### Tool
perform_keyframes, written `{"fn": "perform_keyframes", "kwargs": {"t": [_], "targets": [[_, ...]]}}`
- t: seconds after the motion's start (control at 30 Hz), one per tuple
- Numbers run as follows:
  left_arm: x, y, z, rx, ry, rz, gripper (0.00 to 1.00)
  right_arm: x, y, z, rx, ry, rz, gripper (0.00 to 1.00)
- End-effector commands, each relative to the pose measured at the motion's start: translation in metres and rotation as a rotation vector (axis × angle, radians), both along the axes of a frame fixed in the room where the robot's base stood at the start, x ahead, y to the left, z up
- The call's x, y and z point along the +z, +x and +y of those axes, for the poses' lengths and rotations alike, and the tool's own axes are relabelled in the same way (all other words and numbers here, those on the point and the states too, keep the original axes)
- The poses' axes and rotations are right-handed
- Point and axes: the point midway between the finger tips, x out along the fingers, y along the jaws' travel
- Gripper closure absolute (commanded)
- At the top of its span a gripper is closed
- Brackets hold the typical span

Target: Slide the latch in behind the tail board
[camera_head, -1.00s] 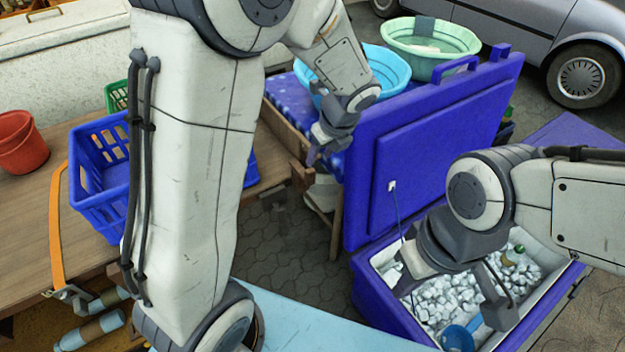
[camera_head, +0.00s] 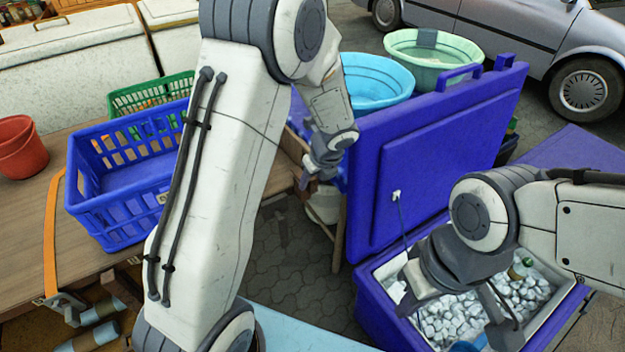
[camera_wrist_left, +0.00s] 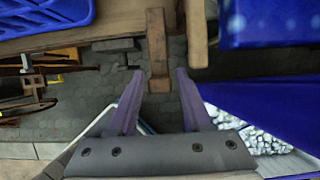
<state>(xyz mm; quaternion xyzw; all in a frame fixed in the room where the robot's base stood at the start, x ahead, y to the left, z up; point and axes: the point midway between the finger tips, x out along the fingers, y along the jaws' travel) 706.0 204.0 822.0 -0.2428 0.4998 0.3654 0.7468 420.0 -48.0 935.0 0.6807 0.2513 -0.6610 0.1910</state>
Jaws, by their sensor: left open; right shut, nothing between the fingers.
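A brown wooden bar (camera_wrist_left: 157,50), which looks like the latch, lies across the table edge in the left wrist view. Its near end lies between the lines of my left fingertips (camera_wrist_left: 160,78), with a gap on each side. The fingers are apart and not closed on it; I cannot tell their height over it. In the head view my left gripper (camera_head: 318,172) is beside the table's right end, partly over the bar's brown end (camera_head: 305,182). A wooden edge board (camera_head: 294,147) there may be the tail board; my arm hides part of it. My right gripper (camera_head: 497,305) is empty over the cooler.
A blue cooler (camera_head: 375,302) full of ice stands at right, its raised lid (camera_head: 440,165) close beside my left gripper. A blue basket (camera_head: 120,205) and a red bucket (camera_head: 20,150) stand on the wooden table (camera_head: 30,225). Blue and green basins stand behind the lid.

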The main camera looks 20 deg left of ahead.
Motion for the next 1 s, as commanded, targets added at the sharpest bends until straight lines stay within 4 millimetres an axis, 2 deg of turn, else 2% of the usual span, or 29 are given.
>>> {"fn": "perform_keyframes", "kwargs": {"t": [0.07, 0.1, 0.17, 0.2, 0.23, 1.0], "targets": [[0.0002, 0.0001, 0.0, 0.0, 0.0, 0.0, 0.51, 0.0001, 0.0, 0.0, 0.0, 0.0, 0.0, 1.0], [0.0002, 0.0, 0.0, 0.0, 0.0, 0.0, 0.58, 0.0001, 0.0, 0.0, 0.0, 0.0, 0.0, 1.0], [0.0003, 0.0001, -0.0001, 0.0, 0.0, 0.0, 0.81, 0.0001, 0.0, 0.0, 0.0, 0.0, 0.0, 1.0], [0.0003, 0.0001, -0.0001, 0.0, 0.0, 0.0, 0.96, 0.0001, 0.0, 0.0, 0.0, 0.0, 0.0, 1.0], [0.0003, 0.0001, -0.0001, 0.0, 0.0, 0.0, 1.0, 0.0001, 0.0, 0.0, 0.0, 0.0, 0.0, 1.0], [0.0006, 0.0001, -0.0002, 0.0, -0.001, -0.001, 1.0, 0.0001, 0.0, 0.0, 0.0, 0.0, 0.0, 1.0]]}}
